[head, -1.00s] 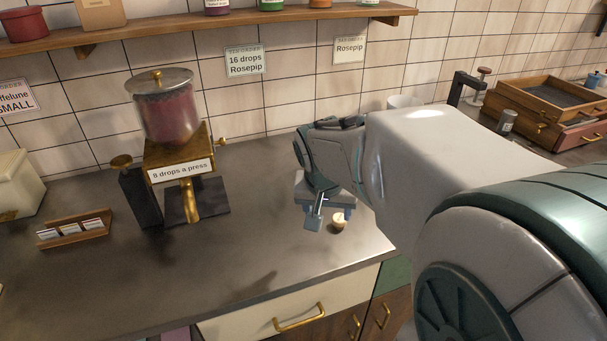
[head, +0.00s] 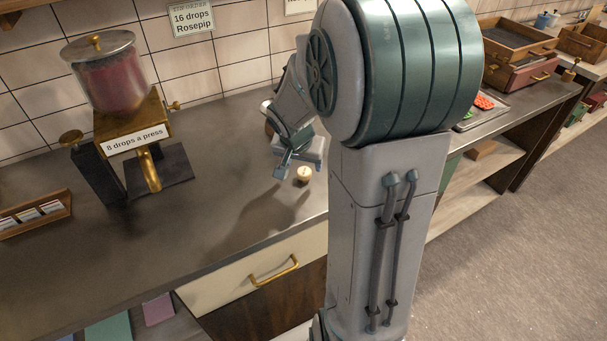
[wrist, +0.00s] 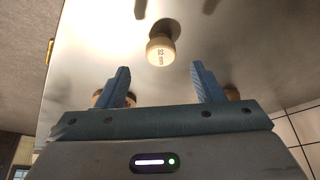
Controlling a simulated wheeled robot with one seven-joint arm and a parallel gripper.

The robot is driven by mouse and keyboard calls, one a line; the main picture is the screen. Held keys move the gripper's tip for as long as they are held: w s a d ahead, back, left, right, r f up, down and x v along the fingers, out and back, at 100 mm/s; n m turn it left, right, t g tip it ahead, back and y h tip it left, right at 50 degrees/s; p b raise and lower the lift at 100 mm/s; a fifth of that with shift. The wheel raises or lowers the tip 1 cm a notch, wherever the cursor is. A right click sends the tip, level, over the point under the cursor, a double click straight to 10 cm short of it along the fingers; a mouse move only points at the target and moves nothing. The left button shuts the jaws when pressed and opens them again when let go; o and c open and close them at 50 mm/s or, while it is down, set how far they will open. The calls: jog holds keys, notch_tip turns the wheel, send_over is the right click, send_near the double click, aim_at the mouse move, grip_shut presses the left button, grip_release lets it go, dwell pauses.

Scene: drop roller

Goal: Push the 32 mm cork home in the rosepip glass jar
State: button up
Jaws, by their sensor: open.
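A pale cork (head: 304,175) stands on the counter just right of my gripper (head: 290,163). In the wrist view the cork (wrist: 160,50) reads "32 mm" and lies ahead of my gripper (wrist: 163,80), between the lines of its two blue fingers. The fingers are apart, with nothing held between them. Two more tan round things (wrist: 232,93) show partly behind the fingers, too covered to identify. A small dark and pale object (head: 267,107) shows behind my wrist in the head view, mostly hidden. I cannot tell whether it is the rosepip jar.
A drop dispenser (head: 112,80) marked "8 drops a press" stands at the left, with a card rack (head: 35,215) in front of it. A sign (head: 191,20) reads "16 drops Rosepip". The counter (head: 215,170) between dispenser and gripper is clear. A drawer (head: 255,270) lies below its front edge.

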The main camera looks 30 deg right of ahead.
aim_at(304, 171)
jog(key=x, duration=0.4)
jog(key=shift+a+f, duration=0.15)
jog(key=shift+f, duration=0.2)
jog(key=c, duration=1.1)
jog(key=shift+r, duration=0.2)
